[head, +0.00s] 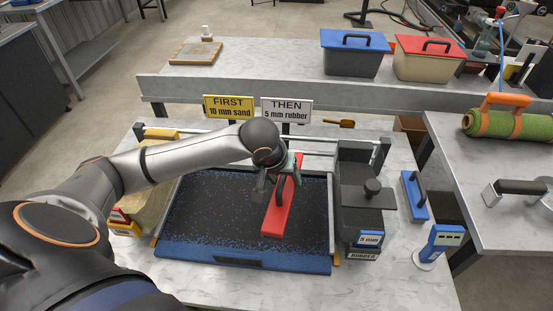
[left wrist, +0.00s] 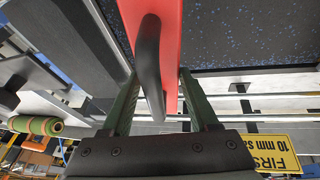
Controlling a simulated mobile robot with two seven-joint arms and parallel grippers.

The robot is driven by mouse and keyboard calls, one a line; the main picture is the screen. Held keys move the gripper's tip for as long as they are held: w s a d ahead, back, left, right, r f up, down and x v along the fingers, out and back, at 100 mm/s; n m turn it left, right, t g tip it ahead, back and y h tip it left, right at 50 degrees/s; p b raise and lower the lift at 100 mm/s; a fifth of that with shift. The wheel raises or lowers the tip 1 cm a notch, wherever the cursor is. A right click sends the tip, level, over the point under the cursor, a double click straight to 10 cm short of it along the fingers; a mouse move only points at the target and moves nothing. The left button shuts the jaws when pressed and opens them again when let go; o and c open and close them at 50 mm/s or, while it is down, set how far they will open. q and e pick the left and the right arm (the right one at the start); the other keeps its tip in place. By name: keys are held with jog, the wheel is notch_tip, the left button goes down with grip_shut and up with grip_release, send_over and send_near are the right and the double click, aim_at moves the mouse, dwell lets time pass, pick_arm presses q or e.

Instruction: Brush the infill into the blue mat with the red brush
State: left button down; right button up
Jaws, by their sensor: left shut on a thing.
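The red brush (head: 277,218), a long red block with a black handle, is over the right half of the blue mat. My left gripper (head: 281,180) is shut on its handle; the wrist view shows the black handle of the red brush (left wrist: 172,45) between the green fingers (left wrist: 157,92). The blue mat (head: 290,264) lies flat, its blue front edge bare. Dark infill (head: 215,205) with blue specks covers most of its top. I cannot tell whether the brush touches the infill. My right gripper is not in view.
A black rubber hopper (head: 357,190) stands right of the mat, a sand-coloured one (head: 150,205) left, partly behind my arm. A blue brush (head: 414,195) lies farther right. Signs reading FIRST (head: 229,107) and THEN (head: 287,110) stand behind. A green roll (head: 505,125) is on the right table.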

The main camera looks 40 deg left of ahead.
pick_arm(q)
jog(key=shift+n+y, duration=0.6)
jog(key=shift+n, duration=0.2)
jog(key=a+f+b, duration=0.1)
jog(key=f+b, duration=0.1)
jog(key=w+a+f+b, duration=0.1)
jog(key=f+b, duration=0.2)
jog(key=a+f+b, duration=0.1)
jog(key=f+b, duration=0.2)
jog(key=shift+w+a+f, duration=0.2)
jog(key=shift+w+a, duration=0.05)
jog(key=shift+w, duration=0.1)
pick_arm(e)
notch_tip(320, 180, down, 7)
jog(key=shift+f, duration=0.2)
pick_arm(q)
jog(key=shift+d+r, duration=0.1)
jog(key=shift+r, duration=0.05)
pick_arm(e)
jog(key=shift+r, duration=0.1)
